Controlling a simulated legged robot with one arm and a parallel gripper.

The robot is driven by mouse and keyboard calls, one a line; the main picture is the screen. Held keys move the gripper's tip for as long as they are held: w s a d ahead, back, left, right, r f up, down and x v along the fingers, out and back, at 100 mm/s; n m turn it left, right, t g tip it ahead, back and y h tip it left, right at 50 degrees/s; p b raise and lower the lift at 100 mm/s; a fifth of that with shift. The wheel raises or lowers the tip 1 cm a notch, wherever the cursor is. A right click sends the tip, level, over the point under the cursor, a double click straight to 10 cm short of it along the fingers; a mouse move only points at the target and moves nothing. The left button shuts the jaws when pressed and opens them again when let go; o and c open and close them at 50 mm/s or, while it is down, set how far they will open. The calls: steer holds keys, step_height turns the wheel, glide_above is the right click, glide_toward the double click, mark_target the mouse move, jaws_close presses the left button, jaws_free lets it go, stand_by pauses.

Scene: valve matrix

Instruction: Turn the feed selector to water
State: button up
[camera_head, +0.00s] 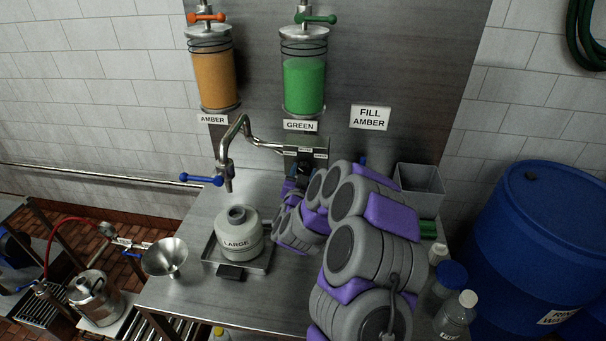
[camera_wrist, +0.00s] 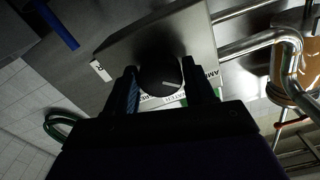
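The feed selector is a black round knob (camera_wrist: 160,74) on a grey metal box. In the wrist view its white mark points right, toward the AMBER label (camera_wrist: 211,74). Other labels beneath it are partly covered. In the head view the labelled selector box (camera_head: 306,153) sits on the back panel below the GREEN sign, and my arm hides part of it. My gripper (camera_wrist: 162,80) has one finger on each side of the knob. The fingers are parted by about the knob's width; I cannot tell whether they touch it.
An amber tank (camera_head: 214,80) and a green tank (camera_head: 304,85) hang above. A bent spout with a blue lever (camera_head: 201,179) stands over a LARGE jug (camera_head: 238,233). A funnel (camera_head: 165,258) is left of it. A grey bin (camera_head: 420,187), bottles and a blue drum (camera_head: 535,245) are at right.

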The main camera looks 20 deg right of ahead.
steer(key=c, duration=0.6)
steer(key=shift+m+b, duration=0.3)
steer(key=m+b, duration=0.4)
steer(key=m, duration=0.1)
steer(key=shift+f+b, duration=0.2)
steer(key=shift+b, duration=0.1)
steer(key=shift+r+m+b, duration=0.1)
steer(key=shift+m+b, duration=1.45)
steer(key=shift+m, duration=0.55)
steer(key=o, duration=1)
steer(key=shift+o, duration=0.2)
steer(key=shift+r, duration=0.1)
